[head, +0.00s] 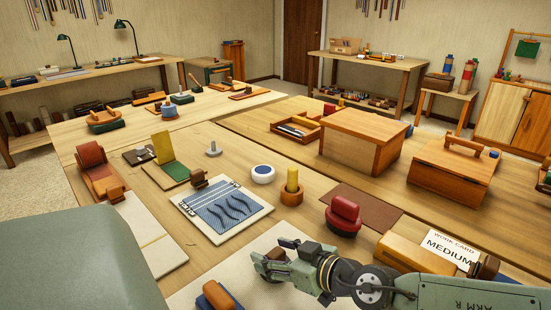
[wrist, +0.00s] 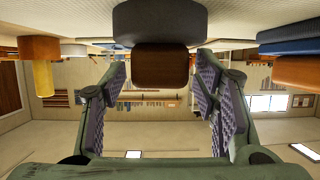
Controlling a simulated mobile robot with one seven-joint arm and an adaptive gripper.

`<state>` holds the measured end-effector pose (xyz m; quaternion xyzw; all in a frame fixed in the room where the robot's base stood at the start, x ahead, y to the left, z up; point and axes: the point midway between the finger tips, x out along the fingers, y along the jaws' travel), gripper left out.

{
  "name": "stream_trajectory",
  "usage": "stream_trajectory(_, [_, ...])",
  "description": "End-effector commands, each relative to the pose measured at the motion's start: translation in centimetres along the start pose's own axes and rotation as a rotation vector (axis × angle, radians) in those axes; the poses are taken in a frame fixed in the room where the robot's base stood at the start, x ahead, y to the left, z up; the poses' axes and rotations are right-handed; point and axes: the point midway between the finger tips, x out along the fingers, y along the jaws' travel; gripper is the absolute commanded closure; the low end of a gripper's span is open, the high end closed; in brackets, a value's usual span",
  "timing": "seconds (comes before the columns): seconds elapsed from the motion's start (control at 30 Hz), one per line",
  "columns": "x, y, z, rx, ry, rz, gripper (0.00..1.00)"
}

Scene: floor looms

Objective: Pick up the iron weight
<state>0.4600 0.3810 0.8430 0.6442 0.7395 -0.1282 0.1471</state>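A dark round piece with a brown block-like top, which I take to be the iron weight (wrist: 160,22), stands upside down in the wrist view, at its top centre. Its brown top (wrist: 160,65) lies between the finger pads, with gaps on both sides. In the head view only a brown part of it (head: 275,254) shows at my gripper's fingers; the rest is hidden. My gripper (head: 275,268) is open; its two padded fingers also show in the wrist view (wrist: 160,95), on either side of the brown top and apart from it.
An orange block (head: 415,254) and a work card (head: 448,248) are to the right.

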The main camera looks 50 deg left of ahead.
Motion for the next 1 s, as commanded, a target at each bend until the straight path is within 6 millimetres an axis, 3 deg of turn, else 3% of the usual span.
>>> stream_trajectory(0.77, [-0.02, -0.01, 0.0, 0.0, 0.0, 0.0, 0.99])
stream_trajectory(1.0, [-0.02, -0.01, 0.0, -0.001, 0.0, 0.0, 1.0])
